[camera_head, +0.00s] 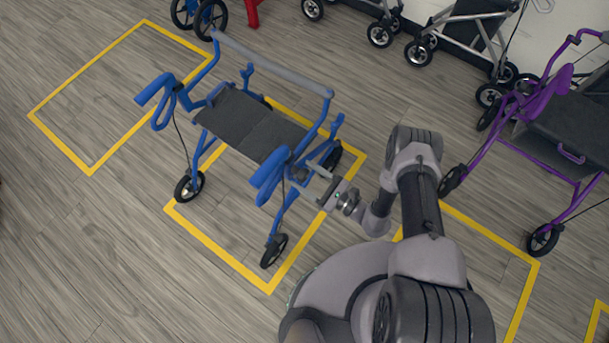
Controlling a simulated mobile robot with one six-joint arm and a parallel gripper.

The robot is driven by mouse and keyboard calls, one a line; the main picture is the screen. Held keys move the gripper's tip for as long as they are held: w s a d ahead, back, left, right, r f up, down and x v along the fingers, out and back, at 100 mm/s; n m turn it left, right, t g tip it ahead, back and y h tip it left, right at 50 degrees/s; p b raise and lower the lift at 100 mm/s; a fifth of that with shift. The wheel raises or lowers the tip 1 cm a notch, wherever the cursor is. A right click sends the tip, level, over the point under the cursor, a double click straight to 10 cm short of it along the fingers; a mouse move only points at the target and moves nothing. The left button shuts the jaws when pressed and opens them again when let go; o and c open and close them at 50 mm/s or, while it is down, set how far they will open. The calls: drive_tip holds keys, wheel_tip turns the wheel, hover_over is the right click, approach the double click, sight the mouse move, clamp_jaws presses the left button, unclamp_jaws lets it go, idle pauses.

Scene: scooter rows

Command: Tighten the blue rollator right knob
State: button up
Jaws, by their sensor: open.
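The blue rollator (250,124) stands upright with a dark seat, a grey backrest bar and blue handles, partly inside a yellow floor frame. My gripper (312,173) is at the rollator's near right side, close to the frame below the right handle (268,176). Its fingers point left toward the frame and are open. The right knob is too small to make out and may be hidden at the fingers. I cannot tell whether the fingers touch the rollator.
A purple rollator (555,130) stands at the right. Several grey walkers (468,42) line the wall at the top. Yellow floor frames (92,173) mark the bays. The wood-look floor at the lower left is clear.

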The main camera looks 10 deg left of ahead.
drive_tip(key=shift+w+a, duration=0.15)
drive_tip(key=shift+a, duration=0.15)
clamp_jaws()
